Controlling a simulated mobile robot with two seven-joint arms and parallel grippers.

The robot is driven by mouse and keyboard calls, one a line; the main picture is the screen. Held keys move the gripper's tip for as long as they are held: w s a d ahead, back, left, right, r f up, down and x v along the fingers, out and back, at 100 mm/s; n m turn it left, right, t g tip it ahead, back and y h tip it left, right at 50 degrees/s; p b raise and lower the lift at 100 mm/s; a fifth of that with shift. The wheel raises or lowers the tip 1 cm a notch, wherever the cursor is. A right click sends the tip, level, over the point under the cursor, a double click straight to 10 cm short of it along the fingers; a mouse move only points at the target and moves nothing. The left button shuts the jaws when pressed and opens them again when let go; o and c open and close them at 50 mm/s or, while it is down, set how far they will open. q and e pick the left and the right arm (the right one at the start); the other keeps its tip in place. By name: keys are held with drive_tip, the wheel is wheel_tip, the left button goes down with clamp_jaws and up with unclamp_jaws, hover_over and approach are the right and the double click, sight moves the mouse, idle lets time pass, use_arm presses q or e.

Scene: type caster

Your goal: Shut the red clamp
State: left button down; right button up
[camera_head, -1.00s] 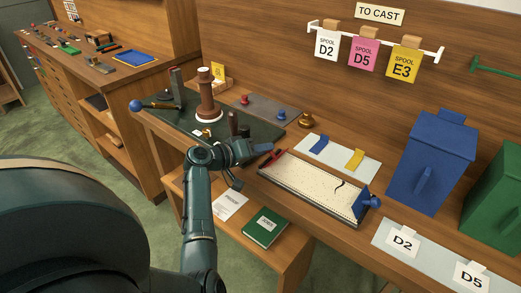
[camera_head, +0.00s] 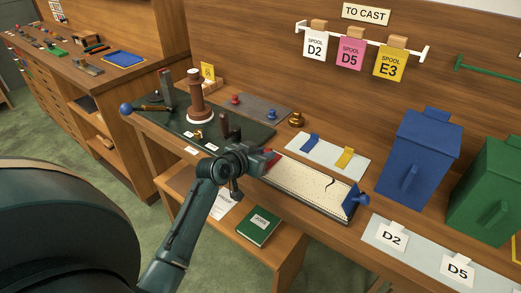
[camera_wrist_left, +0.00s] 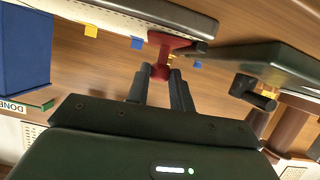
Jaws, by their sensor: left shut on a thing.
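The red clamp (camera_wrist_left: 168,43) is a T-shaped red piece at the end of the pale, perforated tray (camera_head: 303,190). In the left wrist view my left gripper (camera_wrist_left: 162,74) has its two dark fingers closed around the lower knob of the clamp. In the head view my left gripper (camera_head: 270,158) is at the tray's left end and covers most of the clamp, so only a little red shows. How far the clamp is swung cannot be told. A blue clamp (camera_head: 354,200) stands at the tray's right end. My right gripper is not in view.
A dark board (camera_head: 180,128) with a brown spool stand (camera_head: 200,100) lies left of the gripper. Behind the tray is a pale plate (camera_head: 325,160) with blue and yellow tabs. A blue bin (camera_head: 418,155) and a green bin (camera_head: 490,195) stand to the right.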

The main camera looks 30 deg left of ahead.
use_arm(q)
drive_tip(key=shift+d+m, duration=0.2)
drive_tip(key=shift+m, duration=0.1)
idle(0.4)
drive_tip(key=c, duration=1.2)
unclamp_jaws()
drive_tip(key=shift+c, duration=0.2)
drive_tip(key=d+v, duration=0.1)
drive_tip(key=v, duration=1.2)
drive_tip(key=shift+a, duration=0.35)
drive_tip(key=s+d+f+m+g+h, duration=0.1)
drive_tip(key=s+d+f, duration=0.5)
drive_tip(key=d+f, duration=0.3)
drive_tip(key=s+d+f+m+g+h, duration=0.1)
drive_tip(key=s+d+f+g, duration=0.1)
drive_tip(key=s+d+f, duration=0.5)
drive_tip(key=d+f, duration=0.1)
drive_tip(key=d, duration=0.1)
drive_tip(key=shift+d+f, duration=0.25)
drive_tip(key=shift+f, duration=0.15)
